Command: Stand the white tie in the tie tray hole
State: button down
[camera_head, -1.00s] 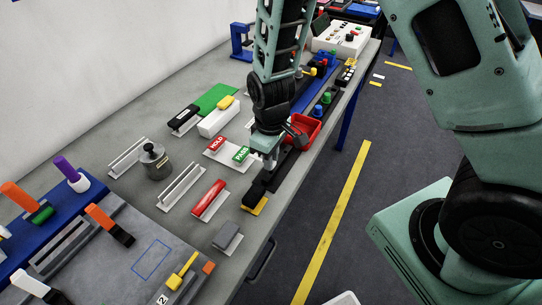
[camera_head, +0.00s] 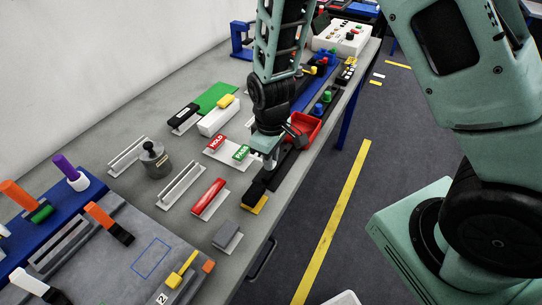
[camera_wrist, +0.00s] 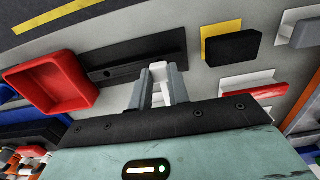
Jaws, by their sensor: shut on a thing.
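My gripper (camera_wrist: 158,90) is shut on the white tie (camera_wrist: 158,70), which shows as a small white piece between the grey fingers in the wrist view. Its lower part is hidden. The long black tray (camera_wrist: 135,56) lies right beside the fingertips in the wrist view. In the head view my gripper (camera_head: 268,158) is over the black tray (camera_head: 287,168) near the bench's right edge.
A red bin (camera_head: 302,128) stands just behind the gripper. A black block on a yellow base (camera_head: 254,198) is close in front. HOLD and PASS signs (camera_head: 229,150) and a red block (camera_head: 209,197) lie to the left. The bench edge is close on the right.

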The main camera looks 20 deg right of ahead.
jog(key=shift+f+b, duration=0.7)
jog(key=shift+f, duration=0.4)
jog(key=c, duration=1.3)
grip_release()
jog(key=shift+o, duration=0.2)
notch_tip(320, 180, up, 18)
jog(key=b, duration=0.1)
jog(key=shift+f, duration=0.25)
jog(key=s+a, duration=0.3)
jog(key=s, duration=0.7)
jog(key=s+a+r, duration=0.1)
jog(key=s+a, duration=0.2)
jog(key=s, duration=0.7)
jog(key=shift+a+n+y, duration=0.15)
jog(key=shift+n+y, duration=0.15)
